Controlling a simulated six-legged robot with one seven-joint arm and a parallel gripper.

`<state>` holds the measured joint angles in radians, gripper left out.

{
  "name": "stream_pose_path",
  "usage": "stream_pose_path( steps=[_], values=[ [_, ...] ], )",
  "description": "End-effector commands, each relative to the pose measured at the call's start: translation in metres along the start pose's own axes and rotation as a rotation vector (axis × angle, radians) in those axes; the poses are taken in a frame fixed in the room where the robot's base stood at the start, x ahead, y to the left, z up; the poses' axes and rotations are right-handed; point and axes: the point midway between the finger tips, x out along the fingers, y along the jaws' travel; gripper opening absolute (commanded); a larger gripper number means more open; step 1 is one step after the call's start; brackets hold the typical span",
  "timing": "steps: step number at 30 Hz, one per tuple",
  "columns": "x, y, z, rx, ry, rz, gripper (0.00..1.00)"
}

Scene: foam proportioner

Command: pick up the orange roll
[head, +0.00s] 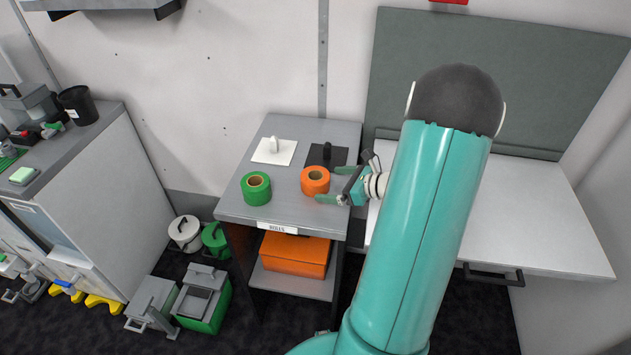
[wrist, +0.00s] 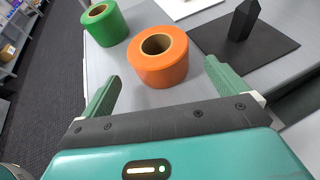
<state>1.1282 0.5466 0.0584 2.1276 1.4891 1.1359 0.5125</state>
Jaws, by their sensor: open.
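The orange roll (head: 315,180) stands upright on the grey table top, with its hollow core facing up. It also shows in the wrist view (wrist: 158,72), just beyond my fingertips and roughly centred between them. My gripper (head: 327,184) is open and empty to the right of the roll in the head view, with its fingers pointing toward it. In the wrist view my gripper (wrist: 163,72) has one finger on each side, the right fingertip close to the roll's near right side. I cannot tell whether it touches.
A green roll (head: 256,188) stands left of the orange roll. Behind are a white plate (head: 274,151) with a white peg and a black plate (head: 338,155) with a black peg. An orange box (head: 295,254) sits on the lower shelf. A white bench (head: 540,215) is at right.

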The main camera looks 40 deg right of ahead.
Motion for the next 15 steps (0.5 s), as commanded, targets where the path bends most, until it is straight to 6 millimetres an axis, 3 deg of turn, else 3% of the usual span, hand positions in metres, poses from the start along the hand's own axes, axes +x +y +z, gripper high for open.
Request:
stream_pose_path(
  steps=[15],
  values=[
    [0.054, -0.001, 0.0, -0.002, 0.0, 0.0, 0.98]
  ],
)
